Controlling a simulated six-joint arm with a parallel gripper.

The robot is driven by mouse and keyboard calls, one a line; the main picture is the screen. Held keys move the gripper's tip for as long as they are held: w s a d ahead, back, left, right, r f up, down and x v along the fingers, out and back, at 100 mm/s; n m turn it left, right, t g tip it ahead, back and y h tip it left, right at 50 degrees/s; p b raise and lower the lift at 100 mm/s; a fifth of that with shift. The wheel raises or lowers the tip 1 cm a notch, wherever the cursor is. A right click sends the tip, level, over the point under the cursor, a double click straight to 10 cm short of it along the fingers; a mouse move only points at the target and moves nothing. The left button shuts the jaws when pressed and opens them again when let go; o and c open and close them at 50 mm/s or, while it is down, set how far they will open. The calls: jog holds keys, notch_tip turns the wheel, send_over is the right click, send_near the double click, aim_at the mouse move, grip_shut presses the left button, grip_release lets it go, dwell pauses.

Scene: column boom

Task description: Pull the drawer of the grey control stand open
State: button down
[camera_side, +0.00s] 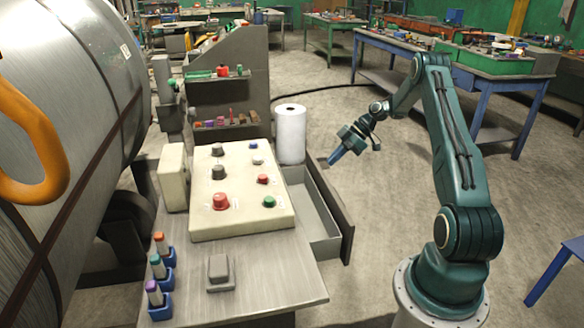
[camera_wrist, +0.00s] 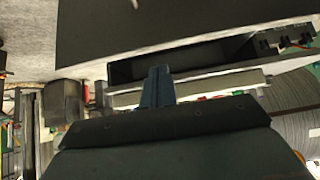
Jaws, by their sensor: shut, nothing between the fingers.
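The grey control stand (camera_side: 260,275) has its drawer (camera_side: 310,215) pulled out toward the right in the side view, with the inside showing and empty where visible. The dark drawer front (camera_side: 338,212) stands clear of the stand. In the wrist view the dark drawer front (camera_wrist: 180,28) fills the top, with a dark gap below it. My gripper (camera_side: 334,157) is shut and empty, by the far end of the drawer front and tilted down toward it. Its closed fingers (camera_wrist: 158,88) also show in the wrist view. I cannot tell whether they touch the drawer. No handle is visible.
A control panel (camera_side: 240,185) with coloured knobs sits on the stand, with a white roll (camera_side: 290,134) behind it. A large metal cylinder (camera_side: 75,120) is at the left. Workbenches (camera_side: 440,75) stand behind. The floor right of the drawer is clear up to my arm.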

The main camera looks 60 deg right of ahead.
notch_tip(320, 180, up, 8)
jog(key=shift+r, duration=0.25)
jog(key=c, duration=1.6)
grip_release()
jog(key=shift+o, duration=0.6)
jog(key=m, duration=0.1)
jog(key=f+m, duration=0.1)
jog(key=shift+w+m+h, duration=0.15)
jog(key=shift+m+h, duration=0.25)
jog(key=s+f+m+g+h, duration=0.3)
jog(key=s+f+m+g, duration=0.1)
jog(key=m, duration=1.1)
jog(key=shift+s+f+h, duration=0.4)
jog(key=shift+s+f, duration=0.05)
jog(key=shift+s, duration=0.35)
jog(key=shift+d, duration=0.1)
jog(key=x, duration=1.3)
jog(key=shift+s+f, duration=0.25)
jog(key=shift+f, duration=0.15)
jog(key=shift+c, duration=0.4)
